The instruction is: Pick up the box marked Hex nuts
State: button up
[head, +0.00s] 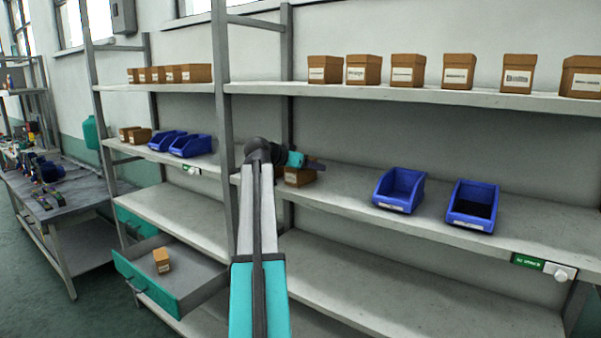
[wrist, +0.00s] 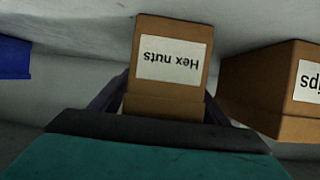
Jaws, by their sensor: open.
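The brown box marked Hex nuts (wrist: 168,85) is in the middle of the wrist view, its white label upside down in the picture. My gripper (wrist: 165,95) is open, with one dark finger at each side of this box. Contact between the fingers and the box cannot be told. In the head view my gripper (head: 313,164) is over the middle shelf, at a brown box (head: 300,179) partly hidden by my arm. Its label is too small to read there.
Another brown box (wrist: 268,90), label ending in "ips", stands close at the right in the wrist view. A blue bin (wrist: 14,58) is at the left. Two blue bins (head: 399,190) (head: 472,206) stand on the middle shelf (head: 340,190). An open drawer (head: 192,275) holds a box.

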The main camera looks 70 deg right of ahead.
jog(key=c, duration=1.3)
jog(key=shift+r, duration=0.1)
jog(key=shift+r+b, duration=1.55)
jog(key=shift+r, duration=3.4)
